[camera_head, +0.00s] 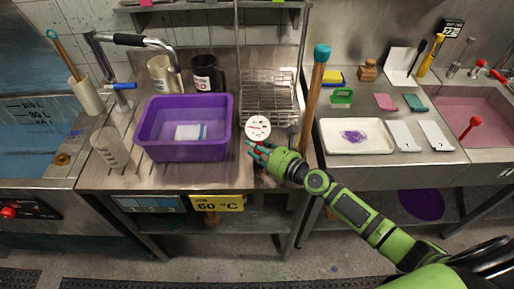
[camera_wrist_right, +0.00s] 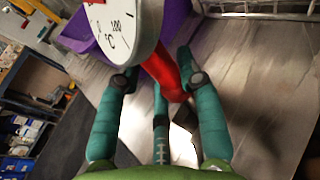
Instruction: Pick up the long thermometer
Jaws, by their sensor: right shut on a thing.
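The long thermometer (camera_head: 257,128) has a round white dial, seen at the front of the steel bench, right of the purple tub. In the right wrist view its dial (camera_wrist_right: 128,25) fills the top, with a red shaft part (camera_wrist_right: 168,72) running down from it between my fingers. My right gripper (camera_head: 259,150) is shut on this red part, just below the dial. The teal fingers (camera_wrist_right: 160,92) lie around it in the wrist view. The lower stem is hidden, so I cannot tell whether it touches the bench. My left gripper is not in view.
The purple tub (camera_head: 151,142) holds a white and blue block. A wire rack (camera_head: 268,85) stands behind the dial. A tall teal-topped wooden stick (camera_head: 314,95) rises close to the right. A white tray (camera_head: 330,143) lies farther right. A beaker (camera_head: 111,146) stands at the left.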

